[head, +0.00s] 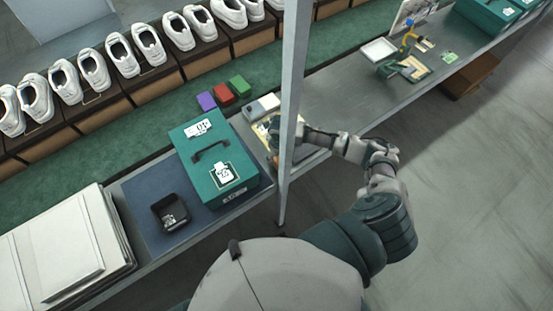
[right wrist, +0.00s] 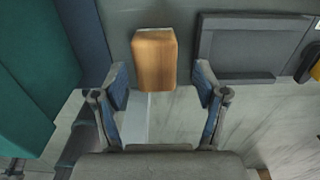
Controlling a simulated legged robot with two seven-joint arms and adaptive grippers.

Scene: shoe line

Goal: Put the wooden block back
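The wooden block (right wrist: 155,58) shows in the right wrist view, upright in the picture and centred ahead of my right gripper. My right gripper (right wrist: 160,85) is open, with its blue-padded fingers on either side of the block's near end and a visible gap at each side. In the head view my right gripper (head: 275,130) is over the bench just right of the teal box, partly hidden by the grey post. I cannot make out the block clearly there. My left gripper is not in view.
A teal box (head: 203,158) with a handle and a black tray (head: 170,212) sit on a blue mat (head: 145,190). The grey post (head: 292,100) stands beside my right arm. A dark grey tray (right wrist: 250,45) lies right of the block. Purple, red and green blocks (head: 223,93) lie behind.

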